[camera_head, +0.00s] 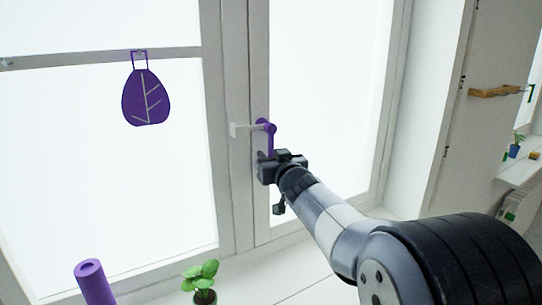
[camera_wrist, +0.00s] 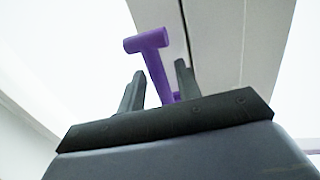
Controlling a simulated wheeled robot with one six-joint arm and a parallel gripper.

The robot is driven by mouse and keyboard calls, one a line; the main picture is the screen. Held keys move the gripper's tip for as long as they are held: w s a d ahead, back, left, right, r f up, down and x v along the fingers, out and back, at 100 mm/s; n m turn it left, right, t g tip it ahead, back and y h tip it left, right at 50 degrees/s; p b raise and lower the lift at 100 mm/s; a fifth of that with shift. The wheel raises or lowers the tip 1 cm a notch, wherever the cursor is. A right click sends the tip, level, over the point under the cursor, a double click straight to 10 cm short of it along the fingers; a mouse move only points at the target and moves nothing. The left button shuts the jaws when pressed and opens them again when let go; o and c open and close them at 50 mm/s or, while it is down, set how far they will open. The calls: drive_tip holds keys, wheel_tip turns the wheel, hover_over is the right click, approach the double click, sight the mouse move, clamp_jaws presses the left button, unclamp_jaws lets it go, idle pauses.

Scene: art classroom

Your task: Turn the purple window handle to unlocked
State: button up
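The purple window handle (camera_head: 271,138) is on the window frame's middle upright, its lever pointing down from a rounded pivot in the head view. A white block-like piece sticks out left of the pivot. In the wrist view the handle (camera_wrist: 156,67) shows as a T shape with a thick bar at its upper end. My gripper (camera_head: 267,157) is at the lever's lower end. In the wrist view my gripper's fingers (camera_wrist: 159,82) stand apart, one on each side of the lever, with gaps visible. The lever's lowest part is hidden behind my gripper.
A purple leaf ornament (camera_head: 146,97) hangs on the left pane. A purple roll (camera_head: 94,283) and a potted green plant (camera_head: 202,276) stand below the window. A wooden peg or bracket (camera_head: 495,92) juts from the right wall.

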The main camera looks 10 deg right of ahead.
drive_tip(key=shift+w, duration=0.15)
clamp_jaws()
idle(0.5)
